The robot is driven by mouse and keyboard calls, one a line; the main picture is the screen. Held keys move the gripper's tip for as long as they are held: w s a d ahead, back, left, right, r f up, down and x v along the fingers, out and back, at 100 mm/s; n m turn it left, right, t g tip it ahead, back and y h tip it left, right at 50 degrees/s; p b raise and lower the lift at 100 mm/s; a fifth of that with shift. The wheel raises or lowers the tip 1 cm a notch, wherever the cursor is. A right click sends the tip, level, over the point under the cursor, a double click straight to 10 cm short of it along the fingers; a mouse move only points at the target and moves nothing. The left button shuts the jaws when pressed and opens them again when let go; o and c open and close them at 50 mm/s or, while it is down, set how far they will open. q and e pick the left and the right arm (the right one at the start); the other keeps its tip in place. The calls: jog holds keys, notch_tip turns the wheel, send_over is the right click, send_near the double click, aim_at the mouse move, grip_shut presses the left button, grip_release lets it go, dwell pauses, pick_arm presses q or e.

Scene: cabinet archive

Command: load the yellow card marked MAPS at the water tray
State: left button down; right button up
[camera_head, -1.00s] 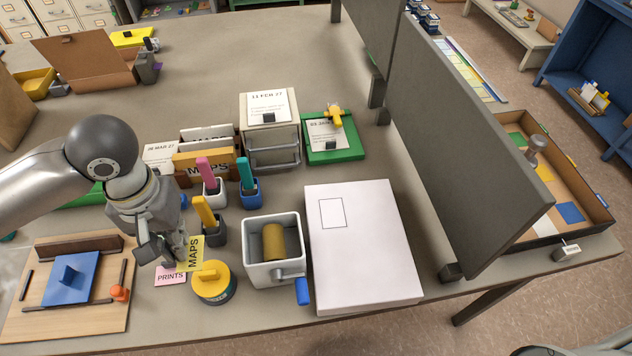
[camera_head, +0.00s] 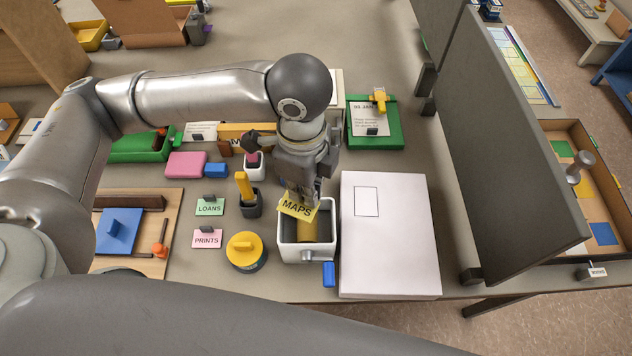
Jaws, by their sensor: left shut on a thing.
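My left gripper (camera_head: 304,191) is shut on the yellow card marked MAPS (camera_head: 295,207). It holds the card over the water tray (camera_head: 291,254), a white open box with a grey inside. The card is tilted, its lettering facing me, and overlaps the tray's back-left rim in the head view. A tan-yellow roller (camera_head: 307,229) lies inside the tray, partly hidden behind the card. I cannot tell whether the card touches the roller. My right gripper is not in view.
A pink PRINTS card (camera_head: 207,240), a green LOANS card (camera_head: 209,208) and a yellow-lidded round tin (camera_head: 245,248) are left of the tray. A large white box (camera_head: 390,240) stands close on its right, with a grey partition (camera_head: 510,150) beyond.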

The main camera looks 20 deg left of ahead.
aim_at(315, 212)
pick_arm(q)
jog(key=m, duration=0.1)
jog(key=d+m, duration=0.1)
jog(key=r+m, duration=0.1)
jog(key=m, duration=0.1)
jog(key=shift+s+d+p, duration=0.25)
jog(key=shift+d+p, duration=0.1)
jog(key=shift+d, duration=0.05)
jog(key=shift+d+m, duration=0.15)
jog(key=shift+m, duration=0.35)
notch_tip(315, 212, down, 6)
jog(key=b, duration=0.7)
jog(key=shift+f+b, duration=0.45)
jog(key=shift+f, duration=0.05)
jog(key=shift+s+f+p, duration=0.1)
jog(key=shift+s+p, duration=0.05)
jog(key=shift+p, duration=0.25)
dwell(1.8)
notch_tip(315, 212, up, 7)
jog(key=p, duration=0.8)
